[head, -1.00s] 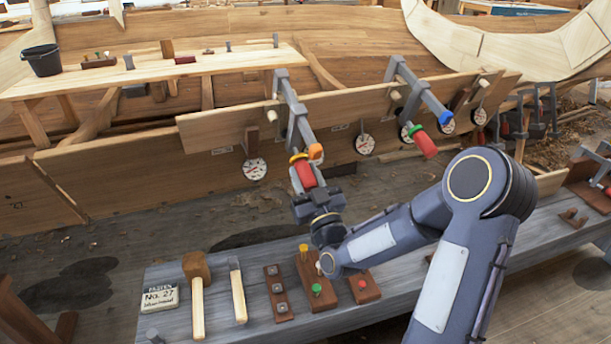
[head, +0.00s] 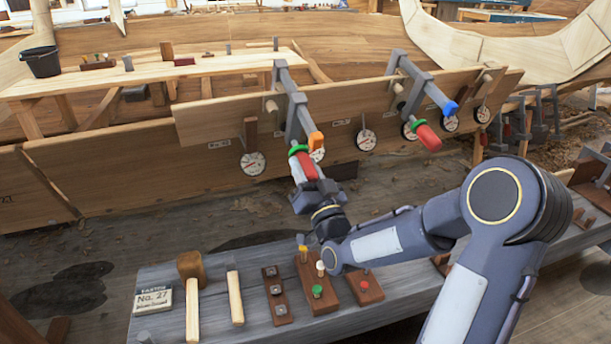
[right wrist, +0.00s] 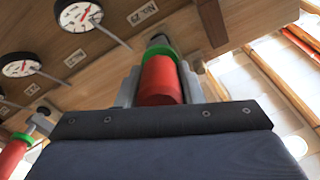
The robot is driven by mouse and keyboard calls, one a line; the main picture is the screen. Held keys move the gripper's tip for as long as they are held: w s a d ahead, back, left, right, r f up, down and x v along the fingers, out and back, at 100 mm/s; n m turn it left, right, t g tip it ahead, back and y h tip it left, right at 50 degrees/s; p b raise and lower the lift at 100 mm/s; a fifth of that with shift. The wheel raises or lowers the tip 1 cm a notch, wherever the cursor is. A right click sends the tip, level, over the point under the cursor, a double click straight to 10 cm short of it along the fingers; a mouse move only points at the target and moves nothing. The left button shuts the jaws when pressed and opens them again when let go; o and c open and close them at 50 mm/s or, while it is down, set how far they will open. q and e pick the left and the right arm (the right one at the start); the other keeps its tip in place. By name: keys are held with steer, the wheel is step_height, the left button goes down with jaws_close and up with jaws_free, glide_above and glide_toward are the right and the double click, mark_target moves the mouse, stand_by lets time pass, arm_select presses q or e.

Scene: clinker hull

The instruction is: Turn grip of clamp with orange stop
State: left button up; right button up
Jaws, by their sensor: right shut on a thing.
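The clamp with the orange stop (head: 316,139) hangs on the plank edge left of centre in the head view. Its red grip (head: 306,165) points down toward me, with a green ring (head: 298,149) at its upper end. My right gripper (head: 305,174) reaches up from below and is shut on this grip. In the right wrist view the red grip (right wrist: 160,80) and its green ring (right wrist: 158,52) sit between the two grey fingers (right wrist: 158,88). The grip's far side is hidden. My left gripper is out of view.
A second clamp with a blue stop (head: 450,108) and red grip (head: 427,136) hangs to the right. Dial gauges (head: 253,164) line the plank below. The bench (head: 155,325) in front carries a mallet (head: 190,266), a numbered sign (head: 154,299) and peg blocks.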

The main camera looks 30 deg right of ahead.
steer(key=shift+m, duration=0.4)
steer(key=o, duration=1)
steer(key=d+b+v, duration=0.1)
steer(key=v, duration=0.6)
steer(key=shift+s+a, duration=0.4)
steer(key=shift+a, duration=0.15)
steer(key=shift+f, duration=0.15)
